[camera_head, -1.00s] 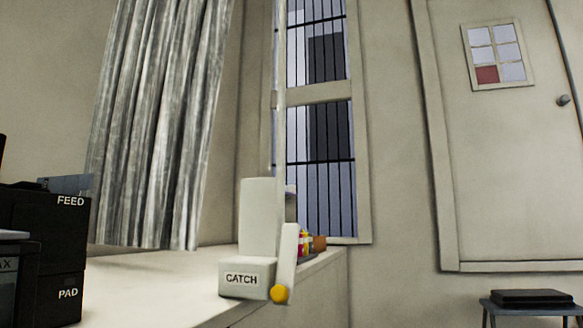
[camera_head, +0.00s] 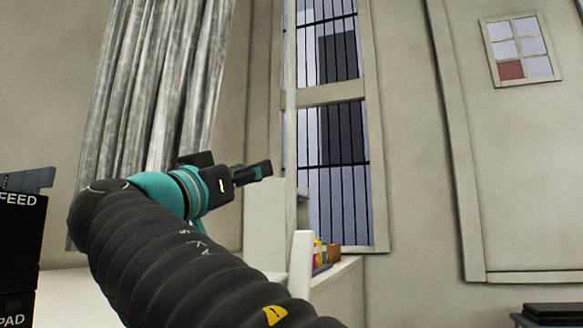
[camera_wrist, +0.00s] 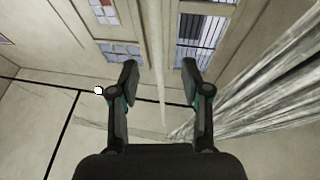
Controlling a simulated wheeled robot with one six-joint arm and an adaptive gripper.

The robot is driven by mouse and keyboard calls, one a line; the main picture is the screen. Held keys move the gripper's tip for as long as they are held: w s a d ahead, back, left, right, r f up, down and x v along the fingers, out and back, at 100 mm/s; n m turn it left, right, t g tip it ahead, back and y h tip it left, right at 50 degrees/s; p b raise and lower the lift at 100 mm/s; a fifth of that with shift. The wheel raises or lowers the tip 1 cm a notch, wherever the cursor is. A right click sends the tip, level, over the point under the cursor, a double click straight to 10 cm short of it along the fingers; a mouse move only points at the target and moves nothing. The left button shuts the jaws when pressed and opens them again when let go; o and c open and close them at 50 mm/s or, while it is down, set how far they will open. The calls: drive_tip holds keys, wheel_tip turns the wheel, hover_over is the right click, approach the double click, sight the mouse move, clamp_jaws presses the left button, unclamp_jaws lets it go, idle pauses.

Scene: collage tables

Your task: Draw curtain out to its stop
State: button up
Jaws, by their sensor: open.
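The curtain (camera_head: 160,80) is a grey-white streaked cloth hanging in folds at the left of the head view. Its lower part is partly hidden by my arm. It also shows at the right of the wrist view (camera_wrist: 262,88). My gripper (camera_head: 266,171) is open, to the right of the curtain and left of the barred window. In the wrist view my gripper's fingers (camera_wrist: 160,68) are spread, and a pale upright strip shows between them. I cannot tell how far beyond the fingertips it is. The curtain lies outside the fingers, apart from them.
The window (camera_head: 335,130) has dark bars. Small coloured items (camera_head: 318,252) sit on the ledge. Black boxes (camera_head: 18,240) stand at the left. A door (camera_head: 520,160) is at the right.

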sight(288, 158)
drive_tip(key=p+x, duration=0.2)
drive_tip(key=x, duration=0.4)
drive_tip(key=p+x, duration=0.1)
drive_tip(key=x, duration=0.5)
drive_tip(key=shift+w+d+p, duration=0.2)
drive_tip(key=shift+d+p, duration=0.2)
drive_tip(key=shift+w+d+r, duration=0.2)
drive_tip(key=shift+w+d, duration=0.05)
drive_tip(key=shift+w, duration=0.2)
clamp_jaws()
